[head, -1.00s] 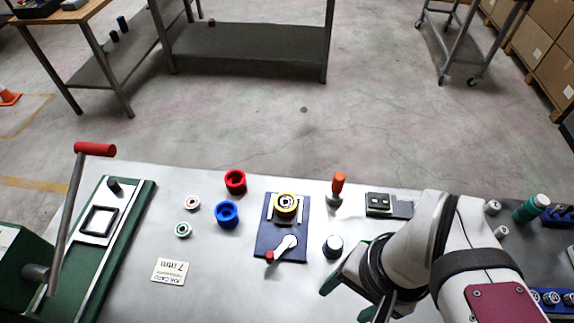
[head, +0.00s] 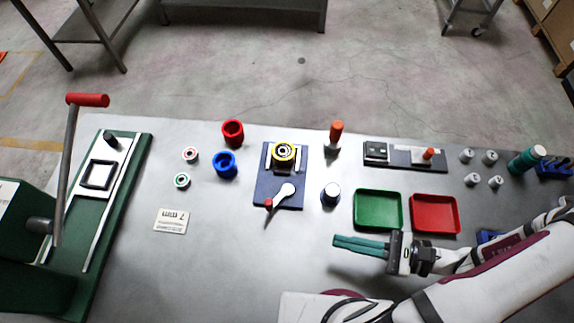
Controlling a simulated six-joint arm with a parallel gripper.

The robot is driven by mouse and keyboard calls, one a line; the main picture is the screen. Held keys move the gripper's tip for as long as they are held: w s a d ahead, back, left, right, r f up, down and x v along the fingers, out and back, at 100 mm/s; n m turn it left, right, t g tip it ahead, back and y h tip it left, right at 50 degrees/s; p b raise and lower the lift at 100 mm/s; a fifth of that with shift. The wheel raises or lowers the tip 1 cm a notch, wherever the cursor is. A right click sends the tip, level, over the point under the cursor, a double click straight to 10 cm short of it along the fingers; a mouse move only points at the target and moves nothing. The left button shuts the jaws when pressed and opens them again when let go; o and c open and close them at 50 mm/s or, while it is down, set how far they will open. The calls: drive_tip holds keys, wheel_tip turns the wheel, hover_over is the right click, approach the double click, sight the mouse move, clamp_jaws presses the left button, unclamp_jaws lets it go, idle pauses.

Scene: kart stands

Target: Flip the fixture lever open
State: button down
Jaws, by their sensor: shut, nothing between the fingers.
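The fixture is a dark blue plate (head: 290,198) near the middle of the table. A yellow ring part (head: 284,153) sits in its upper half. The fixture lever (head: 285,192) is a pale arm with a red tip, lying at a slant across the lower half, its red tip (head: 268,204) at the lower left. My gripper (head: 338,243) is to the right of and in front of the fixture, apart from it. Its green fingers are together, point left and hold nothing.
Green tray (head: 378,232) and red tray (head: 436,231) stand just behind my gripper. Red (head: 232,133) and blue (head: 225,164) cups stand left. Table is clear in front of the fixture.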

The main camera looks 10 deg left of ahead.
sight(269, 208)
drive_tip(key=f+m+t, duration=0.2)
drive_tip(key=t, duration=0.1)
drive_tip(key=f+m+t, duration=0.1)
drive_tip(key=m+t, duration=0.1)
drive_tip(key=shift+a+f, duration=0.3)
drive_tip(key=shift+a, duration=0.05)
drive_tip(key=x, duration=1.4)
drive_tip(key=shift+a+r, duration=0.1)
drive_tip(key=shift+r, duration=0.2)
drive_tip(key=shift+a, duration=0.2)
drive_tip(key=shift+a+y, duration=0.3)
drive_tip(key=shift+a, duration=0.3)
drive_tip(key=shift+x, duration=1.85)
drive_tip(key=shift+w+a, duration=0.45)
drive_tip(key=shift+w, duration=0.3)
